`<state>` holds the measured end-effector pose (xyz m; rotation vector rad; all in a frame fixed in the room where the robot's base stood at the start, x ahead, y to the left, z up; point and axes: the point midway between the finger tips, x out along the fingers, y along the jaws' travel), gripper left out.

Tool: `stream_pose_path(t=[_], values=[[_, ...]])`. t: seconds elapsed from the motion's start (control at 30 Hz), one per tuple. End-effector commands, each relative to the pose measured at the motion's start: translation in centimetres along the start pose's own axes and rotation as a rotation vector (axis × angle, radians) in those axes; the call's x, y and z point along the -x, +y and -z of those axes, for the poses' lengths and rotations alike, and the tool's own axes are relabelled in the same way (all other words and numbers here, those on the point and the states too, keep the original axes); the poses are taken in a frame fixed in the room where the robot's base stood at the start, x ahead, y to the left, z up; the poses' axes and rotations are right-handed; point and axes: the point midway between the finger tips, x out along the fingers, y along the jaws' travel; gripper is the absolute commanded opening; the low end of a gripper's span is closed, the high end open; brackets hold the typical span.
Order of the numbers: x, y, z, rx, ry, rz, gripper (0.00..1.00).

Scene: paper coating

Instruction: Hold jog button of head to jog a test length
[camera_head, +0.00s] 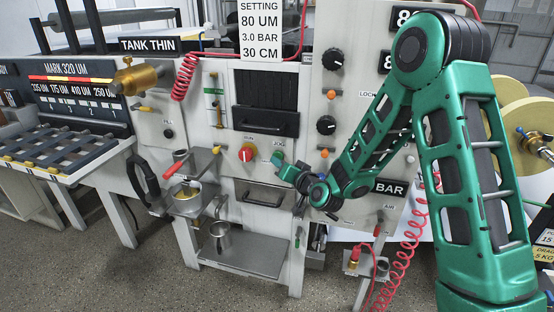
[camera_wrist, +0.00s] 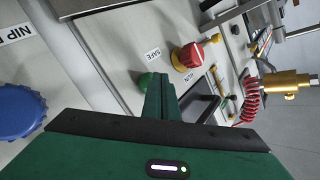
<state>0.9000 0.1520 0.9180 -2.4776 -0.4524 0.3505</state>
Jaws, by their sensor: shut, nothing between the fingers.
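The green jog button (camera_wrist: 148,82) shows in the wrist view on the pale machine panel, just left of my fingertips. In the head view a small green shape (camera_head: 278,157) sits below a JOG label, at the end of my gripper (camera_head: 286,171); I cannot tell button from hand there. My gripper (camera_wrist: 160,78) is shut with nothing between its dark green fingers. The fingers point at the panel and partly cover the button's right side. I cannot tell whether they touch it or whether it is pressed.
A red knob (camera_head: 246,153) on a yellow base stands left of my gripper, also in the wrist view (camera_wrist: 190,55). A metal bracket with cups (camera_head: 190,195) sticks out at lower left. A coiled red hose (camera_head: 408,245) hangs at right.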

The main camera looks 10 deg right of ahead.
Motion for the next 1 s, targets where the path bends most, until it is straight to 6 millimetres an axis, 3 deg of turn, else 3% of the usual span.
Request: stream_pose_path(t=[1.0], values=[[-0.68,0.49,0.52,0.0,0.001,0.0,0.0]])
